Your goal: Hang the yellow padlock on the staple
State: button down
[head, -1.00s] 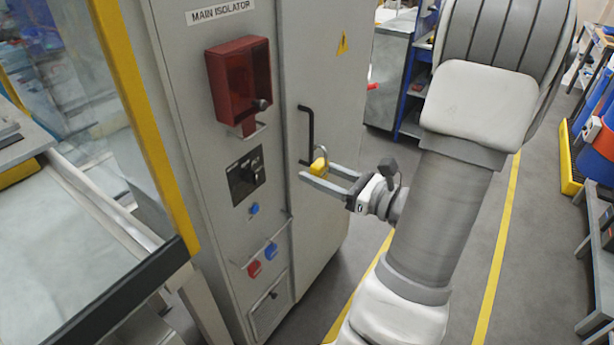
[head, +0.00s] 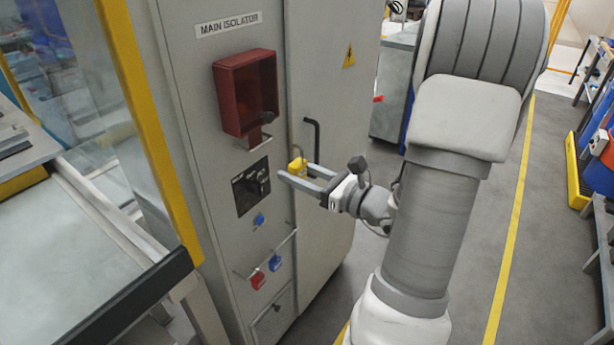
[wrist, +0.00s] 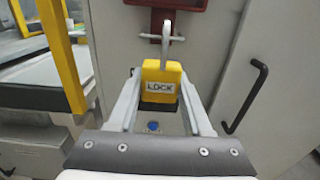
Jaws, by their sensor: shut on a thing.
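The yellow padlock (head: 297,166) is upright between the two fingers of my gripper (head: 296,174), which is shut on its body. In the wrist view the padlock (wrist: 161,86) shows a "LOCK" label, and its grey shackle points up. The staple looks to be the thin metal bar (wrist: 148,36) at the red tab under the red box; it also shows in the head view (head: 258,146). In the wrist view the shackle overlaps the bar and tab. In the head view the padlock is apart from it, lower and to the right.
A black door handle (head: 313,140) stands out right of the padlock. Red (head: 258,281) and blue (head: 275,263) padlocks hang on a lower rail.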

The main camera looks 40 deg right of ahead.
jog(key=shift+f+b+x, duration=0.3)
jog(key=shift+x, duration=1.25)
jog(key=shift+f+b+x, duration=0.25)
jog(key=shift+b+x, duration=0.1)
jog(key=shift+x, duration=1.25)
jog(key=shift+f+b+x, duration=0.3)
jog(key=shift+x, duration=1.25)
jog(key=shift+c, duration=1.2)
grip_release()
jog(key=shift+s, duration=0.1)
jog(key=v, duration=1.7)
jog(key=shift+s, duration=0.2)
jog(key=shift+r, duration=0.15)
